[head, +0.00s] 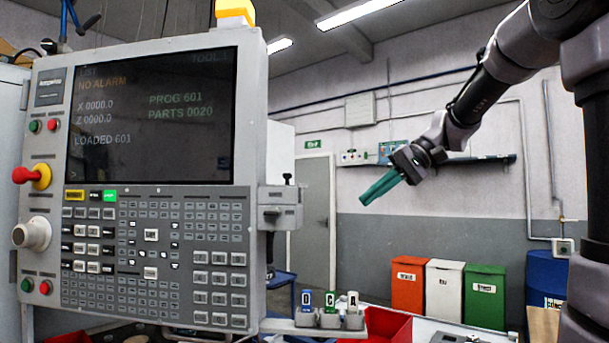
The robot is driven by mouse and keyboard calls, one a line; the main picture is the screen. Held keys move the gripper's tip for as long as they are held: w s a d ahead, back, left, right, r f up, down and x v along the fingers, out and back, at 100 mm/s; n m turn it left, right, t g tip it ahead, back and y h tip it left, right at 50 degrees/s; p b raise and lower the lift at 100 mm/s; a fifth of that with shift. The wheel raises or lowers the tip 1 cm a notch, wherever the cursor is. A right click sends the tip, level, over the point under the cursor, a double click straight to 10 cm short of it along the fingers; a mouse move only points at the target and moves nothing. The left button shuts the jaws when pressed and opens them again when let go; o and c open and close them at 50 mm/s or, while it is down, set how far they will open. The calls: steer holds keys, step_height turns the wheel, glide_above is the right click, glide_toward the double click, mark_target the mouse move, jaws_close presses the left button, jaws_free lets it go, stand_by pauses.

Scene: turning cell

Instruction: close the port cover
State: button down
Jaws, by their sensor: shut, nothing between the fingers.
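The control panel (150,200) fills the left of the head view, with a lit screen and a keypad. A small grey housing (285,197) sticks out from its right side, with a dark part on its front and a small black knob on top. I cannot tell for sure whether this is the port cover or how far it stands open. My gripper (363,201) has teal fingers, shut and empty. It hangs in the air to the right of the housing in the picture, apart from it, pointing down and left.
Small holders with tags D, C and A (329,317) stand below the panel, beside a red bin (385,326). Orange (408,287), white (444,290) and green (485,296) bins and a blue drum (546,280) stand farther back. The air between gripper and panel looks clear.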

steer(key=w+a+r+n+g+y, duration=0.25)
steer(key=w+r+y, duration=0.35)
steer(key=w, duration=0.4)
glide_toward(288, 180)
steer(key=w+a+r, duration=0.2)
steer(key=w+a, duration=0.2)
steer(key=s+a, duration=0.1)
steer(key=s+a+f, duration=0.1)
steer(key=s, duration=0.1)
steer(key=shift+a+f+n, duration=0.1)
steer(key=shift+n, duration=0.25)
steer(key=s, duration=0.5)
steer(key=s+a, duration=0.1)
steer(key=s, duration=0.1)
steer(key=shift+s, duration=0.15)
